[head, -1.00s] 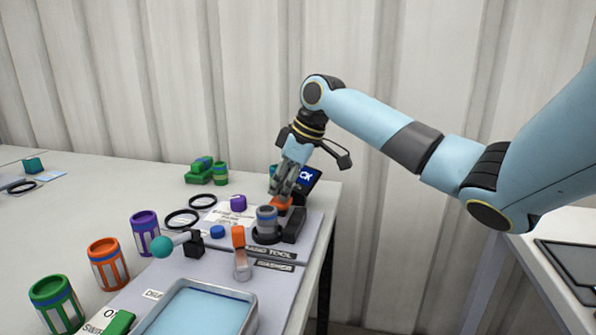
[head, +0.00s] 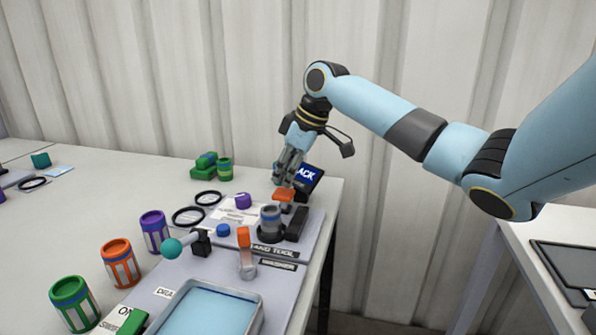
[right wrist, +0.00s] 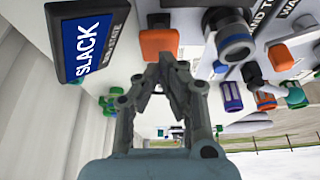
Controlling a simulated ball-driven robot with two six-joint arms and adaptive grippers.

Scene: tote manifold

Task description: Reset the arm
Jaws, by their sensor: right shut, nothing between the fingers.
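My right gripper (head: 287,168) is shut and empty. It points down above the far right corner of the table, close over an orange block (head: 284,195). In the right wrist view its fingertips (right wrist: 166,62) come together just below the orange block (right wrist: 160,44); I cannot tell whether they touch it. A dark sign with a blue face reading SLACK (right wrist: 87,36) stands beside the gripper, and in the head view the sign (head: 308,178) is partly hidden behind it. My left gripper is not in view.
A grey board holds a grey-and-black knob (head: 270,222), a teal-ball lever (head: 172,248) and a blue tray (head: 258,318). Green, orange and purple canisters (head: 121,262) line its left side. Green blocks (head: 204,166) and black rings (head: 188,216) lie behind. The table's right edge is near.

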